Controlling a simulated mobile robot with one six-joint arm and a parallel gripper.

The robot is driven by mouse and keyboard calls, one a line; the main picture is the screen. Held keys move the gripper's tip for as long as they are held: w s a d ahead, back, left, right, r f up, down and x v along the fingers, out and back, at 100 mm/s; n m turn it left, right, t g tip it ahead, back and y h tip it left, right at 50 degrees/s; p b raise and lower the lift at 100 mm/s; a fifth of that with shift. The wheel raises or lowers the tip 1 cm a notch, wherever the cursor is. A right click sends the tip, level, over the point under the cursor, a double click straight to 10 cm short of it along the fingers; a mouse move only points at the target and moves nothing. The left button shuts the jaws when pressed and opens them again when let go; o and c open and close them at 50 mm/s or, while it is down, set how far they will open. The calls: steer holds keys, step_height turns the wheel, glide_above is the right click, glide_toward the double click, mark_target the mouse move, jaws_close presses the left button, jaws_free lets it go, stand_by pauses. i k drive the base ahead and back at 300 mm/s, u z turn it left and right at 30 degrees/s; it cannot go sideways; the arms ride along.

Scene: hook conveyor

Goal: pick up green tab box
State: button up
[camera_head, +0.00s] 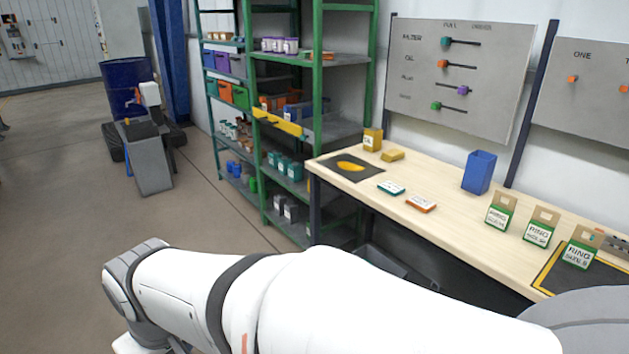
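Three upright boxes with green lower parts, tan tops and white RING labels stand in a row at the right of the workbench: a left one (499,212), a middle one (541,228) and a right one (579,250). The smaller label text is hard to read. A small flat box with a green-teal edge and white label (391,187) lies further left on the bench. I cannot tell which of these is the green tab box. My white arm crosses the foreground, below the bench. My gripper is out of view.
The wooden workbench (460,205) also bears a blue open container (479,172), an orange-edged flat box (421,204), yellow boxes (372,139) and a dark mat with a yellow shape (350,167). Green shelving (317,85) stands behind its left end. Floor at left is open.

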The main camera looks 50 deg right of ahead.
mark_target(540, 231)
steer(key=u, duration=0.05)
steer(key=i, duration=1)
steer(key=z, duration=3.65)
steer(key=i, duration=1.5)
steer(key=u, duration=0.05)
